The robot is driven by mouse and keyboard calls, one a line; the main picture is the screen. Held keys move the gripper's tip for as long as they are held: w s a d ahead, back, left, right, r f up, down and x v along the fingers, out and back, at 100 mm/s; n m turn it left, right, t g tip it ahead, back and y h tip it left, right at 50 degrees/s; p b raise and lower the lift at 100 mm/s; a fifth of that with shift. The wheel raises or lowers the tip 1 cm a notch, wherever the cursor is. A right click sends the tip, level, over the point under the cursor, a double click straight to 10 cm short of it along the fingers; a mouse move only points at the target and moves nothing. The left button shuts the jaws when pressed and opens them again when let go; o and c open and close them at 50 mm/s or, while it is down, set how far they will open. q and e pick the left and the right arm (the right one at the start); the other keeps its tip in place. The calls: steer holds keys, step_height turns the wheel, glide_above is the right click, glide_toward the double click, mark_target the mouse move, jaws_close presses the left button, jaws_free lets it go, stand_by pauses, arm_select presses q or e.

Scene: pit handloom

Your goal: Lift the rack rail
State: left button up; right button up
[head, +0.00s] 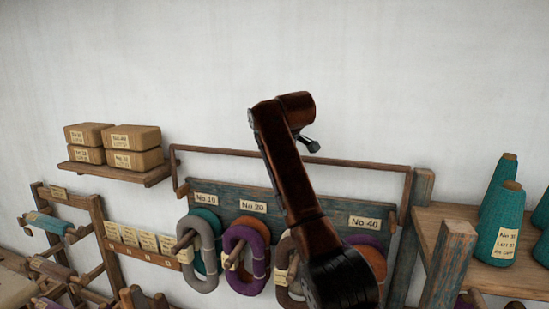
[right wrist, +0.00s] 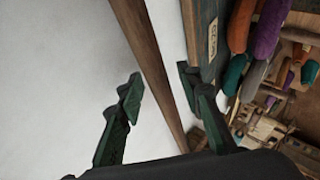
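The rack rail (head: 230,153) is a thin brown wooden bar running across the top of the yarn rack, with a side arm going down at each end. In the head view my right arm crosses in front of it, and the right gripper (head: 311,146) shows only as a small dark shape by the rail. In the right wrist view the green fingers of the right gripper (right wrist: 158,82) are open, and the rail (right wrist: 150,55) passes between them in the picture. Neither finger visibly touches it. My left gripper is not in view.
The blue-grey rack board (head: 290,205) below carries labels and pegs with hanging yarn rings, including a purple one (head: 245,260). A shelf with brown boxes (head: 130,145) is at left. Teal cones (head: 505,230) stand on a right shelf. The wall above is clear.

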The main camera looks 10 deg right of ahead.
steer(key=v, duration=1.2)
steer(key=shift+c, duration=0.5)
